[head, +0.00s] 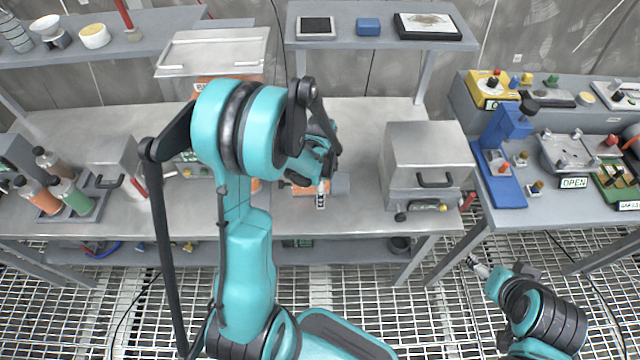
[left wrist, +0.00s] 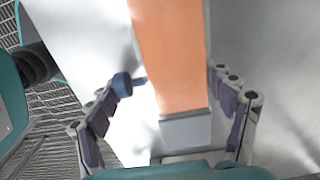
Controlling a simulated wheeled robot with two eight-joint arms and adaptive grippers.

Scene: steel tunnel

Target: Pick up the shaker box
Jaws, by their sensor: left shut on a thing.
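An orange box with a grey end, likely the shaker box (left wrist: 172,60), lies between the two fingers of my left gripper (left wrist: 170,115) in the left wrist view. In the head view, part of the orange box (head: 305,188) shows on the steel bench under my left gripper (head: 318,182). My left arm hides much of this area. The left gripper is shut on the box. My right gripper (head: 478,266) is low at the right, in front of the benches and apart from them; its jaws are too small to read.
A grey lidded oven-like box (head: 425,160) stands right of the gripper on the steel bench (head: 365,200). Bottles in a rack (head: 93,200) stand at left. A shelf (head: 375,40) rises behind. A right-hand table holds a blue press (head: 505,140) and several devices. Grating floor is in front.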

